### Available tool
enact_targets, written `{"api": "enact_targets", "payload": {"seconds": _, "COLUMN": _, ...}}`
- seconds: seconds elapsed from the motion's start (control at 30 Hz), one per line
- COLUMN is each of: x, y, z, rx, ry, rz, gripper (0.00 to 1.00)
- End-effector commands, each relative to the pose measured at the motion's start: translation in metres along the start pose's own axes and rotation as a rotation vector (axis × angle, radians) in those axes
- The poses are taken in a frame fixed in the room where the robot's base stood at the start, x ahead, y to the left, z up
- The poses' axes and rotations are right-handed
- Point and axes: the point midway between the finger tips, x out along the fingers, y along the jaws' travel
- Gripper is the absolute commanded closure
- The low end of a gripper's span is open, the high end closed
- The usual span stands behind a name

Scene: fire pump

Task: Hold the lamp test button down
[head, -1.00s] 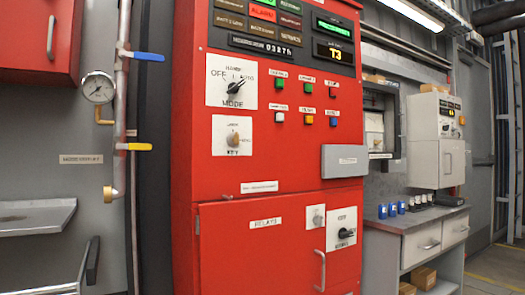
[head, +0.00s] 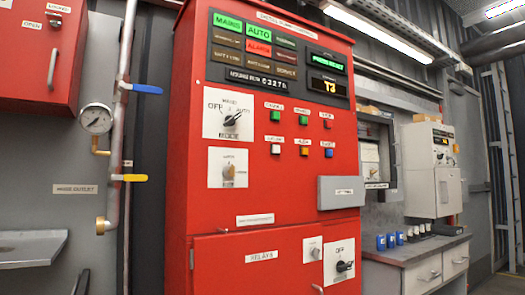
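The red pump control panel (head: 205,195) stands in the middle of the head view. On its front is a grid of small push buttons in two rows. The upper row has a green button (head: 275,116), a second green button (head: 303,120) and a red button (head: 327,124). The lower row has a white button (head: 275,149), an orange button (head: 303,151) and a blue button (head: 328,153). Small labels sit above them, too blurred to tell surely which is the lamp test button. Nothing touches the buttons. My gripper is not in view.
A MODE rotary switch (head: 230,118) and a key switch (head: 228,171) are left of the buttons. A grey box (head: 340,192) juts out below right. Indicator lamps (head: 258,48) fill the top. A workbench (head: 400,262) stands right, a pipe with gauge (head: 95,119) left.

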Motion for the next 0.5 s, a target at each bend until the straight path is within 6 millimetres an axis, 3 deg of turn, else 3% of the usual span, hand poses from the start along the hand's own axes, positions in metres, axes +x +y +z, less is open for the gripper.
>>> {"api": "enact_targets", "payload": {"seconds": 0.1, "x": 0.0, "y": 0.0, "z": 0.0, "rx": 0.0, "ry": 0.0, "rz": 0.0, "gripper": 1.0}}
{"api": "enact_targets", "payload": {"seconds": 0.5, "x": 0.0, "y": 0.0, "z": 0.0, "rx": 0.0, "ry": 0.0, "rz": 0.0, "gripper": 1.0}}
